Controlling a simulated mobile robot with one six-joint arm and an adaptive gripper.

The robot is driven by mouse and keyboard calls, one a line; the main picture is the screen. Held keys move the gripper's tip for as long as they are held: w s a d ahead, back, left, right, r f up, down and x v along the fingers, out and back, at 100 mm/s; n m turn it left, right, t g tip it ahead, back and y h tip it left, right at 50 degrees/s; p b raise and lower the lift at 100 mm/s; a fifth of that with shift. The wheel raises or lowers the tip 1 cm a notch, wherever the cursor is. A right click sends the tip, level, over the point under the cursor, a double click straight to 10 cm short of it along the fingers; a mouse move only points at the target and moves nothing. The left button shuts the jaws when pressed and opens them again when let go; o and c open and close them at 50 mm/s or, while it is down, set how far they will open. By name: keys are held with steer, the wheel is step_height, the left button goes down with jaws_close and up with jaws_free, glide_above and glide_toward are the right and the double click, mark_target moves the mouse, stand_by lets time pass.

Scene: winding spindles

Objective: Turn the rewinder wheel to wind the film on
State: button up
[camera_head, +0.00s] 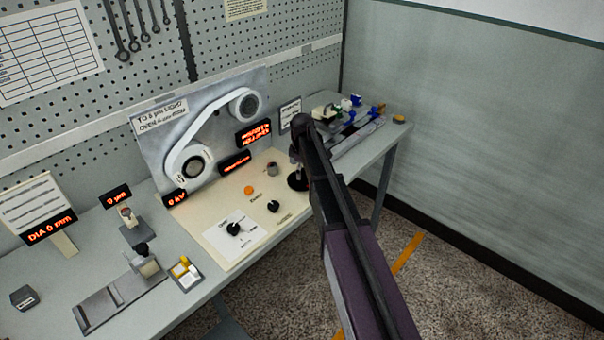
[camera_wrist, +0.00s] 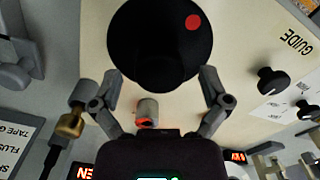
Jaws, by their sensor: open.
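The rewinder wheel, a black disc with a red dot, fills the top middle of the wrist view (camera_wrist: 150,45). In the head view the wheel (camera_head: 296,182) shows as a dark disc at the right end of the cream panel, partly hidden by my arm. My gripper (camera_wrist: 160,75) is open, its two fingers spread on either side of the wheel's lower part. I cannot tell whether they touch its rim. In the head view my gripper (camera_head: 295,152) is mostly hidden, above the wheel. The white film (camera_head: 215,120) runs around two reels on the upright backboard.
A small grey knob (camera_wrist: 147,110) with a red glow stands beside the wheel. The cream panel (camera_head: 262,225) carries black knobs and an orange button (camera_head: 249,190). Blue-and-grey fittings (camera_head: 350,115) stand right of my arm. A slide fixture (camera_head: 120,295) lies front left.

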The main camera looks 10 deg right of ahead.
steer(key=c, duration=1.1)
steer(key=shift+c, duration=0.2)
steer(key=shift+m, duration=0.3)
steer(key=m, duration=0.9)
steer(key=shift+m, duration=2.2)
